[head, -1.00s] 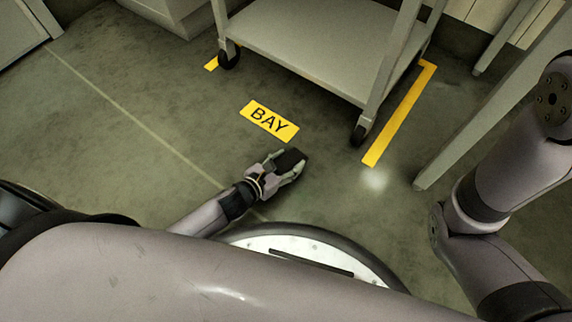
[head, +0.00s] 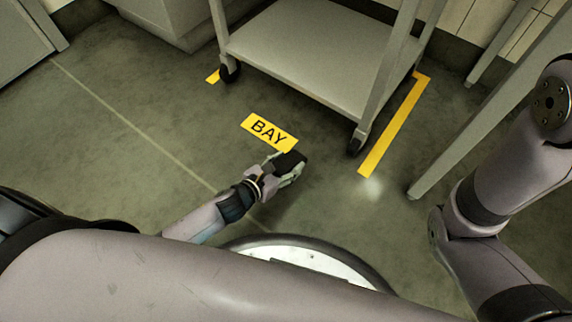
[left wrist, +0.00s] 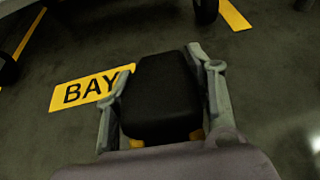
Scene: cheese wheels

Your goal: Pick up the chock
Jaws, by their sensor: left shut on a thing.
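The chock (head: 289,162) is a black block. My left gripper (head: 288,170) is shut on it, near the floor just below the yellow BAY sign. In the left wrist view the chock (left wrist: 161,98) sits between the two grey fingers, which touch its left and right sides, and it hides part of the BAY sign's right end. A small bit of yellow shows at the chock's near end. The gap between chock and floor is hard to judge. The right gripper is not in view; only my right arm shows at the right edge.
A grey wheeled cart (head: 310,58) stands behind, its near caster (head: 356,143) right of the chock. The yellow BAY sign (head: 269,132) and a yellow floor strip (head: 395,125) are on the floor. A grey table leg (head: 470,125) stands at right. Floor to the left is clear.

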